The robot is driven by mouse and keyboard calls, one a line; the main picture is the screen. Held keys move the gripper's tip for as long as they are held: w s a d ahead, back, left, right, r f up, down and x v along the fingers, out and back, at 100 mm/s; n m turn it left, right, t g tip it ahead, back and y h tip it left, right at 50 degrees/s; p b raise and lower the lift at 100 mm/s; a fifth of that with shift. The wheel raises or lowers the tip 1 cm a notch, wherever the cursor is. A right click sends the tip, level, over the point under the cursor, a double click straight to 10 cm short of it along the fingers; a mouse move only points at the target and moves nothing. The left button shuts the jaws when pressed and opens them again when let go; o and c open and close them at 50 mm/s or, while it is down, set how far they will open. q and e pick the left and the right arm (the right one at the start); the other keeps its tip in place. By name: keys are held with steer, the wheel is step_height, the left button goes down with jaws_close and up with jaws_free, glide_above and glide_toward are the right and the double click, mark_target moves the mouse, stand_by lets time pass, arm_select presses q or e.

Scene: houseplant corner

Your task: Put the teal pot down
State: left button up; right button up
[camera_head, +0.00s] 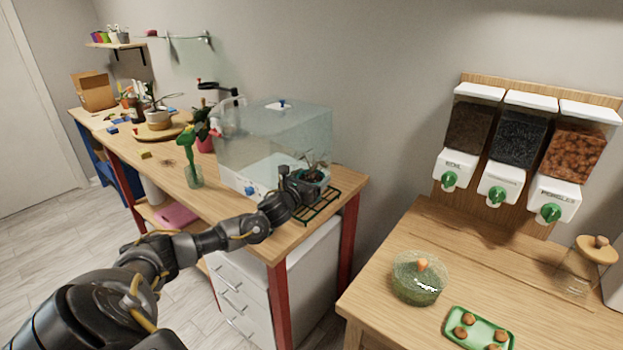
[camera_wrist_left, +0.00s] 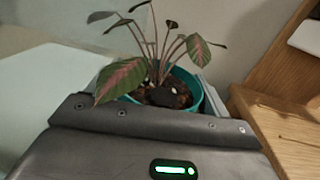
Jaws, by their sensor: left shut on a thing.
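The teal pot (camera_wrist_left: 189,97) shows in the left wrist view, upright, with dark soil and a plant with green and pinkish leaves. In the head view the teal pot (camera_head: 318,177) is mostly hidden behind my left gripper (camera_head: 303,187). My left gripper is shut on the pot, at the right end of the wooden workbench. The pot is over or on a green wire rack (camera_head: 322,208); I cannot tell whether it touches the rack. My right gripper is not in view.
A clear tank (camera_head: 270,143) stands just left of the pot. A green watering bottle (camera_head: 190,165) stands further left. Across a gap, a second table (camera_head: 400,258) holds a round glass jar (camera_head: 419,278) and a green tray (camera_head: 480,330). Dispensers (camera_head: 512,145) hang behind it.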

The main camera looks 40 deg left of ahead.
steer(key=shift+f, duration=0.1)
arm_select(q)
steer(key=o, duration=0.7)
steer(key=shift+f, duration=0.15)
steer(key=shift+o, duration=1)
steer(key=shift+s+r, duration=0.1)
steer(key=shift+r, duration=0.1)
steer(key=s, duration=0.3)
steer(key=s+d+b, duration=0.1)
steer(key=s, duration=0.3)
steer(key=s+b, duration=0.1)
steer(key=s, duration=0.2)
steer(key=shift+s+d+f, duration=0.1)
steer(key=shift+s+d, duration=0.1)
steer(key=shift+d, duration=0.15)
steer(key=shift+s+d, duration=0.1)
steer(key=shift+s, duration=0.55)
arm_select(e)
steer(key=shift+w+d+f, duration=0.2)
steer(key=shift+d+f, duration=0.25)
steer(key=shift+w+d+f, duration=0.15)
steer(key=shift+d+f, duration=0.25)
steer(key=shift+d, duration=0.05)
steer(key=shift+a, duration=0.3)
